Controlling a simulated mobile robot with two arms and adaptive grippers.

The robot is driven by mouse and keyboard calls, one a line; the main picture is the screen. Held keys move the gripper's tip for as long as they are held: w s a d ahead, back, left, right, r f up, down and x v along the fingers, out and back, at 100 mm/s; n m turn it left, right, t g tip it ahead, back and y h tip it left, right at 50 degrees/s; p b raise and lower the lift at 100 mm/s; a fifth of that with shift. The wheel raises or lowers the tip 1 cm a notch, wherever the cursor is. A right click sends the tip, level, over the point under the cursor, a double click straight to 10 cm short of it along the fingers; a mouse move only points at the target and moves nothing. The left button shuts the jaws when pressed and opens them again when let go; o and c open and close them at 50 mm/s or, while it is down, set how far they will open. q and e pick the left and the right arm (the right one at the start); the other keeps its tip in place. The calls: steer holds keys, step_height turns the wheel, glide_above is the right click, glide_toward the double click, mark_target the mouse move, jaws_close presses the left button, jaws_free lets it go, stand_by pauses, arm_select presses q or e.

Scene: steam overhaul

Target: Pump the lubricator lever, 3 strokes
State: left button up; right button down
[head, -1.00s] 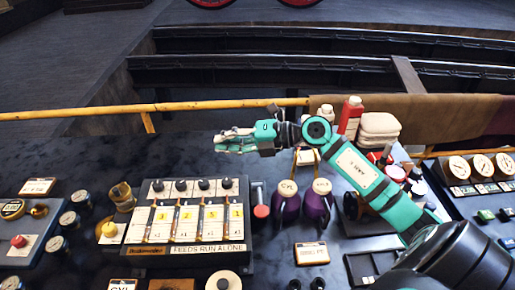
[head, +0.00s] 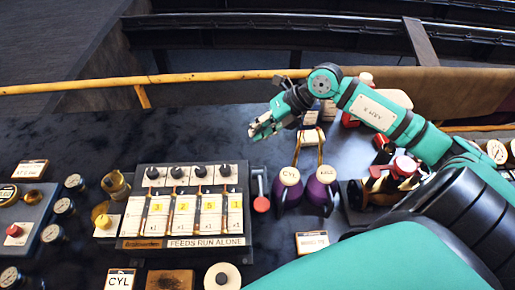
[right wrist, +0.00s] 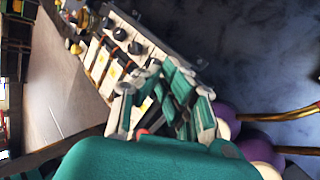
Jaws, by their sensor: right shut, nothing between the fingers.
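The lubricator (head: 183,243) is a dark box with several numbered white gauges, black knobs and a "FEEDS RUN ALONE" plate. It stands left of centre in the head view. Its lever, with a red knob (head: 261,204), is upright on the box's right side, knob low. My right gripper (head: 254,131) is shut and empty, beyond and above the lever, apart from it, pointing left and slightly down. In the right wrist view, the gripper (right wrist: 136,92) covers part of the lubricator (right wrist: 112,45). A bit of red shows behind the fingers there. My left gripper is not in view.
Two purple oil cans (head: 322,190) with pale lids and tall spouts stand just right of the lever. Brass fittings and gauges (head: 74,182) are to the left. A yellow rail (head: 190,78) runs along the back. The dark bench behind the lubricator is clear.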

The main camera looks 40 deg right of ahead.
steer(key=f+b, duration=0.1)
steer(key=f, duration=0.1)
steer(key=s+f+b, duration=0.1)
steer(key=f, duration=0.1)
steer(key=a+f+b, duration=0.1)
steer(key=f+b, duration=0.1)
steer(key=shift+s+f, duration=0.3)
steer(key=shift+f, duration=0.1)
steer(key=shift+s+a+f+b, duration=0.15)
steer(key=shift+f+b, duration=0.25)
steer(key=shift+f, duration=0.3)
stand_by(0.5)
steer(key=shift+f, duration=0.1)
steer(key=shift+s+f+b, duration=0.1)
steer(key=shift+f+b, duration=0.2)
